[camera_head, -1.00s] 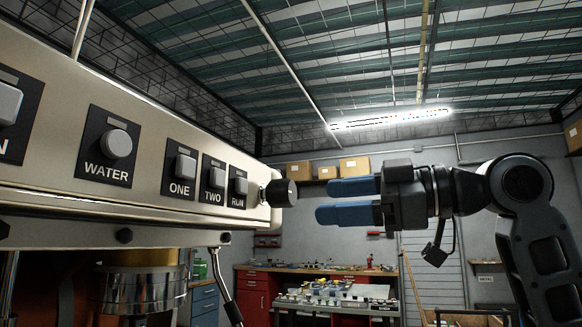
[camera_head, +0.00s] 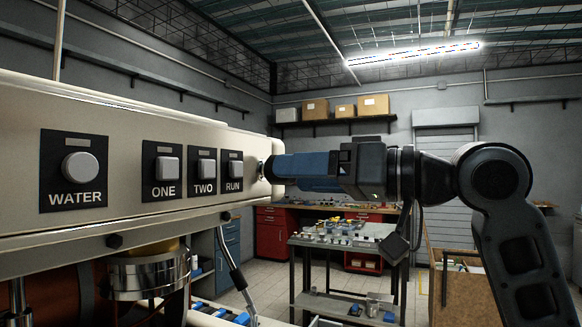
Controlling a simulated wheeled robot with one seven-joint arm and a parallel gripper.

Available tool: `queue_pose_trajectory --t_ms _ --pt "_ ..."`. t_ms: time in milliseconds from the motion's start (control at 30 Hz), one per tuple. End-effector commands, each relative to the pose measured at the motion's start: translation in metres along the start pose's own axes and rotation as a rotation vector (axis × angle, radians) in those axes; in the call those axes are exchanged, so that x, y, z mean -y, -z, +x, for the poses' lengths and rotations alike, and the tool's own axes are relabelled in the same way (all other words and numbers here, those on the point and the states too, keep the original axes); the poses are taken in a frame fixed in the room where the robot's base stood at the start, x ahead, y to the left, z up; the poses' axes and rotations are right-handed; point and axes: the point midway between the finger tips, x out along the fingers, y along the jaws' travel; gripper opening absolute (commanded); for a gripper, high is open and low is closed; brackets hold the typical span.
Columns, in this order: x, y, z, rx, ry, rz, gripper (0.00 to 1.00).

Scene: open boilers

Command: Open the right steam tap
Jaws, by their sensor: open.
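The coffee machine (camera_head: 130,213) fills the left side, with a cream front panel. The right steam tap is the black knob seen earlier at the panel's right end; now my gripper's blue fingers hide nearly all of it. My gripper (camera_head: 283,167) points left, with its fingertips at the knob's place by the panel end. The jaws are open, and the fingers appear to be around or beside the knob; I cannot tell which. A steam wand (camera_head: 233,262) with a dark sleeve hangs below the panel's right end.
The panel carries a WATER knob (camera_head: 81,167) and buttons ONE (camera_head: 167,166), TWO (camera_head: 206,168) and RUN (camera_head: 235,169), left of my fingertips. A chrome group head (camera_head: 150,274) sits below. A grey worktable (camera_head: 305,271) and red cabinets (camera_head: 272,232) stand behind.

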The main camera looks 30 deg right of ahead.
Motion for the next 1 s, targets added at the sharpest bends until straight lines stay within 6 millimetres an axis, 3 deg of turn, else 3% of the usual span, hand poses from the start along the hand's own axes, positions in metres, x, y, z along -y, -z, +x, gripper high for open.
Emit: queue_pose_trajectory --t_ms 200,533,1000 --pt "0.0 0.001 0.021 0.0 0.001 0.0 0.7" --pt "0.0 0.0 0.024 -0.001 0.001 -0.001 0.69" --pt "0.0 0.0 0.024 -0.001 0.001 -0.001 0.24"
